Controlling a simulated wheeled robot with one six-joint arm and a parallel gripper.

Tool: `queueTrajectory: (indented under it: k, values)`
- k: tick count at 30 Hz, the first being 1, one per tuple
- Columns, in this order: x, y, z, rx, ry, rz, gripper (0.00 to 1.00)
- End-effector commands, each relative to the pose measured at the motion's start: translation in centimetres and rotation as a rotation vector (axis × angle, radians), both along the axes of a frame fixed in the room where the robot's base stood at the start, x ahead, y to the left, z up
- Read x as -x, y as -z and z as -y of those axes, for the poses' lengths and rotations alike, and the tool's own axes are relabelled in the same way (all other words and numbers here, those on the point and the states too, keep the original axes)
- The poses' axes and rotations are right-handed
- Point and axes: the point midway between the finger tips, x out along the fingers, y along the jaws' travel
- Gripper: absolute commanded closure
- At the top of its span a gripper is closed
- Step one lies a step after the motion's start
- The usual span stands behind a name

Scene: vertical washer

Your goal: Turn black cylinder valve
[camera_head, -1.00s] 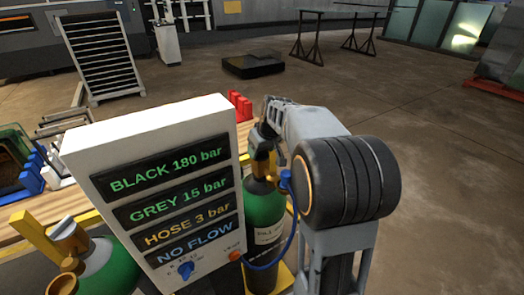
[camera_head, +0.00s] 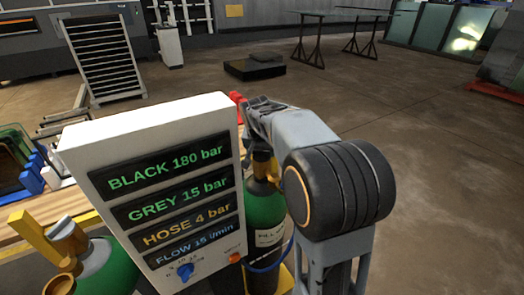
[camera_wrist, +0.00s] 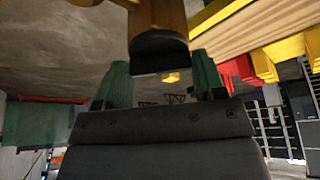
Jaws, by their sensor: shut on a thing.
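In the wrist view a black valve knob (camera_wrist: 160,52) sits on the end of a yellow valve body (camera_wrist: 158,14). The two green fingers of my gripper (camera_wrist: 162,64) stand on either side of the knob and are shut on it; the contact faces are not clear. In the head view my gripper and arm lie over the top of a green cylinder (camera_head: 265,208) with a white label, and hide the knob there. A display panel (camera_head: 90,150) reads BLACK 180 bar, GREY 15 bar, HOSE 4 bar and FLOW 15 l/min.
A second green cylinder (camera_head: 108,272) with a yellow valve stands at the lower left. A blue hose (camera_head: 268,267) runs beside the labelled cylinder. Blue and red blocks line the wooden bench behind the panel. Open floor lies behind and to the right.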

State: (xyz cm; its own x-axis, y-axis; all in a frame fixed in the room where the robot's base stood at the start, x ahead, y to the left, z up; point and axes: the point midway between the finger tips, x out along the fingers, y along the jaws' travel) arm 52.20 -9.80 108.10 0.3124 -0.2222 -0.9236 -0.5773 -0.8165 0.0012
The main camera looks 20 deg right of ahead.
Motion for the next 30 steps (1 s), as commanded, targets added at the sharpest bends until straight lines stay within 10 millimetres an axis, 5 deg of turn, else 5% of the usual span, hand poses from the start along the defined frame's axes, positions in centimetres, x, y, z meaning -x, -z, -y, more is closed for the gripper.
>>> queueTrajectory:
  k: [22, 23, 30]
  values:
    - [-0.03, -0.04, -0.03, -0.003, 0.074, 0.001, 0.6]
    - [-0.03, -0.04, -0.03, -0.003, 0.074, 0.001, 0.33]
    - [-0.03, -0.02, -0.02, -0.002, 0.072, 0.0, 0.11]
